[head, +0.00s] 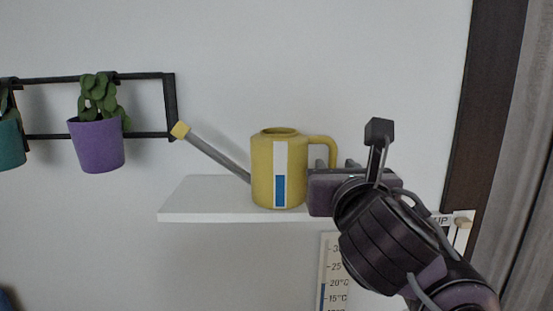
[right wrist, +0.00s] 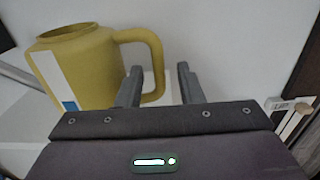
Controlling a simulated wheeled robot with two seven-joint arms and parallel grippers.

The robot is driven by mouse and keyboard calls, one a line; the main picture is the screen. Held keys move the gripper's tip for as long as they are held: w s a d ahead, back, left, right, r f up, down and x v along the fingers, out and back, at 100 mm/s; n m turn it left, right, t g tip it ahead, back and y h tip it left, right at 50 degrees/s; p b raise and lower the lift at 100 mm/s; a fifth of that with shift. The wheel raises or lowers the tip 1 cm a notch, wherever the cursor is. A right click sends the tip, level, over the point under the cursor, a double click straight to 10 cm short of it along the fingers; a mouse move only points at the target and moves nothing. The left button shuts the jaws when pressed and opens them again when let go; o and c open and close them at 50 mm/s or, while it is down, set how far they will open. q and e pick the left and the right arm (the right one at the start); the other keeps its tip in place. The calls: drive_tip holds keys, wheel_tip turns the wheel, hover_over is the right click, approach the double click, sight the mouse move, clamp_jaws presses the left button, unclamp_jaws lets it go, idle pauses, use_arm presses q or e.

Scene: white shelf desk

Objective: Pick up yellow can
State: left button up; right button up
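The yellow can (head: 262,180) is a watering can with a grey spout to the left, a handle to the right and a white-and-blue stripe on its front. It stands upright on a white shelf (head: 190,207). My right gripper (head: 350,163) is at the handle side of the can, at about handle height. In the right wrist view the can (right wrist: 97,80) is at the upper left, and my right gripper (right wrist: 158,72) has its two fingers apart with a clear gap. The left finger overlaps the handle in the picture; I cannot tell whether they touch. My left gripper is not seen.
A black wall rail (head: 145,134) at the left carries a purple pot (head: 97,146) and a teal pot (head: 9,145) with plants. A thermometer sign (head: 332,275) hangs below the shelf. A dark frame (head: 485,100) and grey curtain (head: 530,150) are at the right.

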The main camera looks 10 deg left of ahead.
sight(333, 164)
drive_tip(key=shift+w+a+p, duration=0.2)
drive_tip(key=shift+w, duration=0.6)
drive_tip(key=shift+w+a+p, duration=0.15)
drive_tip(key=shift+w, duration=0.6)
clamp_jaws()
drive_tip(key=shift+r, duration=0.1)
